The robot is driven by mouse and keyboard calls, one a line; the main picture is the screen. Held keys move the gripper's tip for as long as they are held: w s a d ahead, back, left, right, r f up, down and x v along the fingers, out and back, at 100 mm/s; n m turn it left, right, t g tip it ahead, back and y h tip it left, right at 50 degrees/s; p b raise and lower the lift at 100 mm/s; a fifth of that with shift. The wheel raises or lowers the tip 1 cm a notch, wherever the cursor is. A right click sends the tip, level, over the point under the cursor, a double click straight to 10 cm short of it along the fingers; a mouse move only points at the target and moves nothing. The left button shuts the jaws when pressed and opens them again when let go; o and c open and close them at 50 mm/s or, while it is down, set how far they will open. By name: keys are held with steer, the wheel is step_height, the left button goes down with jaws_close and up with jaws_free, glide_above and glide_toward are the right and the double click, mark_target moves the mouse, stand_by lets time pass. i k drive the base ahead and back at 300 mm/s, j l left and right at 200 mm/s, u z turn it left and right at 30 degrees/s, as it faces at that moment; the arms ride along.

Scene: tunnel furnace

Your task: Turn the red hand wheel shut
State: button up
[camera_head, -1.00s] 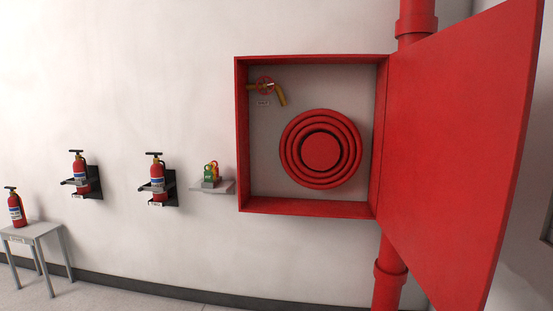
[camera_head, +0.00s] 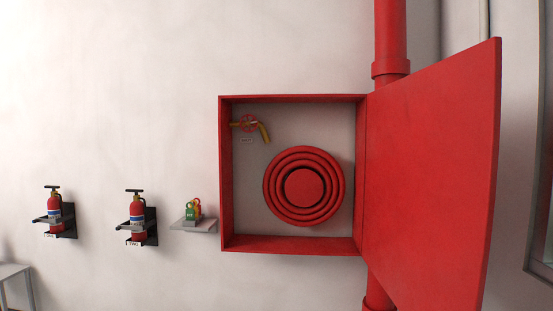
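The red hand wheel (camera_head: 249,124) is small and round and sits on a brass valve pipe (camera_head: 265,134) in the upper left of the open red wall cabinet (camera_head: 224,180). A small label (camera_head: 246,141) is on the cabinet's back panel just below it; its text is too small to read. How far the wheel is turned cannot be told. My gripper is not in view, and nothing covers the wheel.
A coiled red hose reel (camera_head: 304,187) fills the cabinet's middle. The cabinet door (camera_head: 430,180) stands open to the right, by a vertical red pipe (camera_head: 390,40). Left are two bracketed extinguishers (camera_head: 54,214) (camera_head: 137,214), a shelf (camera_head: 194,226) with padlock-like items, and a table (camera_head: 14,270).

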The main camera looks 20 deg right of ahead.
mark_target(248, 123)
steer(key=i+j+z, duration=0.2)
steer(key=i+j, duration=1.1)
